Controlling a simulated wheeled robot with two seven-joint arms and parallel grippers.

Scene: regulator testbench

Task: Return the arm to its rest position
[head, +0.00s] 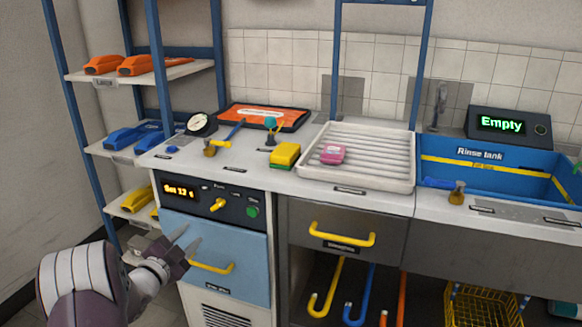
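My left arm comes in from the lower left. Its gripper (190,238) is in front of the pale blue cabinet door (232,266), below the control panel and close to the door's yellow handle (212,268). The two fingers are spread apart with nothing visible between them. I cannot tell whether a finger touches the door or handle. My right gripper is not in view.
The counter above holds a gauge (201,123), a yellow-green sponge (285,155) and a white drying tray (378,177) with a pink item (332,154). A blue shelf rack (76,118) stands left. A blue rinse tank (508,172) is at right.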

